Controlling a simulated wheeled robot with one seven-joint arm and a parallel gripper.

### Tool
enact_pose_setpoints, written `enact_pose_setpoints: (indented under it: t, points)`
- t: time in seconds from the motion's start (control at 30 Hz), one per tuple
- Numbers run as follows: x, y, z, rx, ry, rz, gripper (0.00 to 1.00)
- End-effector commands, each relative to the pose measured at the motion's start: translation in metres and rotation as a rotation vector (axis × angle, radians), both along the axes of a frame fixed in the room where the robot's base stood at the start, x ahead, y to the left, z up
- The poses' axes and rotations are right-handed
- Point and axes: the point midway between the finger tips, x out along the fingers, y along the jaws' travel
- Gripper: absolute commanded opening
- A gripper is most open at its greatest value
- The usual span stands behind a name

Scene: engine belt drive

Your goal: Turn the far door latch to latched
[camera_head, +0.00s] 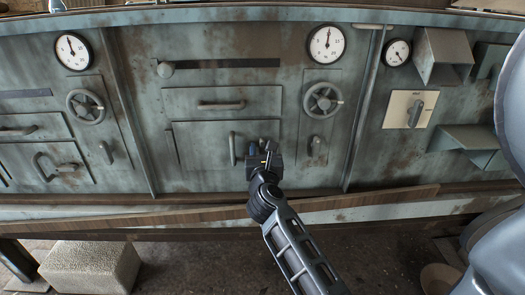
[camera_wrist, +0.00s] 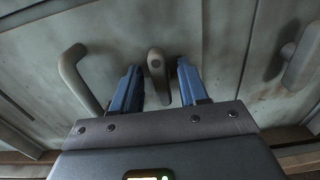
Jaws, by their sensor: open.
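A grey door latch (camera_wrist: 157,75) shows in the wrist view as a short lever, near upright in the picture, with its lower end toward my gripper. My gripper (camera_head: 263,153) is open, with one blue finger on each side of this latch and visible gaps between. In the head view the gripper is at the right edge of the middle lower door (camera_head: 200,150) and hides most of the latch. The door's upright bar handle (camera_head: 232,148) is just left of the gripper; it also shows in the wrist view (camera_wrist: 76,75). I cannot tell whether the latch is latched.
Similar small levers sit on the right panel (camera_head: 316,147) and the left panel (camera_head: 105,152). Handwheels (camera_head: 323,100) (camera_head: 86,107), gauges (camera_head: 326,44) and a rotary switch (camera_head: 414,113) are on the wall. A wooden rail (camera_head: 150,217) runs below. A pale block (camera_head: 92,267) lies on the floor.

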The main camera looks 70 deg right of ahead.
Motion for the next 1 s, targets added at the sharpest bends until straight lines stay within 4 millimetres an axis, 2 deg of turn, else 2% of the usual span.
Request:
enact_pose_setpoints:
  t: [0.07,0.47,0.77,1.0]
  points:
    - [-0.0001,0.0002,0.0000,0.000,0.000,0.000,0.38]
    - [0.0000,0.0003,0.0001,0.000,0.000,0.000,0.00]
    - [0.0002,0.0005,0.0014,-0.007,0.016,0.001,0.00]
    - [0.0013,0.0012,0.0045,-0.045,0.112,0.002,0.00]
